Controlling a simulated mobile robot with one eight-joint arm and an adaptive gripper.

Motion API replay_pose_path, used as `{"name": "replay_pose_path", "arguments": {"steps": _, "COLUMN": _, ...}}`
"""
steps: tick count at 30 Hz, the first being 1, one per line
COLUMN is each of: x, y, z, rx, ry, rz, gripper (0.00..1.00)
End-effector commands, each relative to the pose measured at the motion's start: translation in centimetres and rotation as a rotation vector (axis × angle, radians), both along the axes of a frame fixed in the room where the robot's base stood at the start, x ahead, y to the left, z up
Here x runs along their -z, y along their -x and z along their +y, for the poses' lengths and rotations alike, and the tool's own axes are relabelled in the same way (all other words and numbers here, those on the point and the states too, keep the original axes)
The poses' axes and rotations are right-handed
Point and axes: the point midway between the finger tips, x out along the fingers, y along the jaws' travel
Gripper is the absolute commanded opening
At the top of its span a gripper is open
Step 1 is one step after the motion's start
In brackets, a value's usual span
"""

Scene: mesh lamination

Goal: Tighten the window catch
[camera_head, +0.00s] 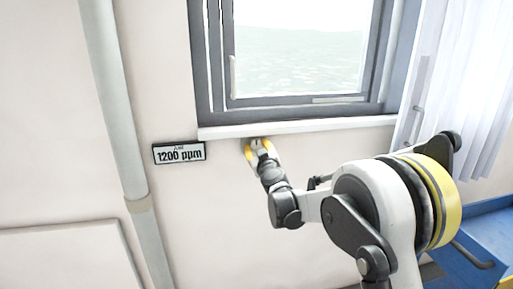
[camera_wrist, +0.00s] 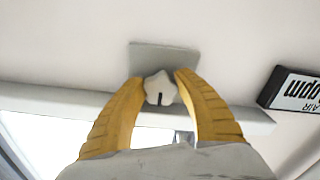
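The window catch shows in the wrist view as a pale lobed knob (camera_wrist: 160,88) with a dark slot, in front of a grey plate (camera_wrist: 165,56) on the wall. My gripper (camera_wrist: 160,78) has its two yellow fingers around the knob, one on each side, with the tips seeming to touch its lobes. In the head view my gripper (camera_head: 260,150) is at the wall just under the window sill (camera_head: 300,127). The knob is hidden there behind the fingers.
The window (camera_head: 300,50) is above my gripper. A black air display reading 1200 ppm (camera_head: 180,153) hangs on the wall to the left, near a vertical pipe (camera_head: 118,110). A white curtain (camera_head: 465,80) and a blue cabinet (camera_head: 490,235) are at the right.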

Motion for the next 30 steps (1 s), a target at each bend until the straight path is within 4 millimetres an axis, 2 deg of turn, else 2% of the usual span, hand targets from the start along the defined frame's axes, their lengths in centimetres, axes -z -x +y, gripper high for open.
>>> {"name": "replay_pose_path", "arguments": {"steps": 3, "x": -0.02, "y": -0.01, "z": -0.02, "rx": 0.0, "ry": 0.0, "rz": 0.0, "gripper": 0.06}}
{"name": "replay_pose_path", "arguments": {"steps": 17, "x": -0.09, "y": -0.03, "z": 0.02, "rx": 0.001, "ry": -0.065, "rz": 0.019, "gripper": 0.06}}
{"name": "replay_pose_path", "arguments": {"steps": 30, "x": -0.16, "y": 0.05, "z": 0.25, "rx": 0.001, "ry": -0.404, "rz": 0.118, "gripper": 0.06}}
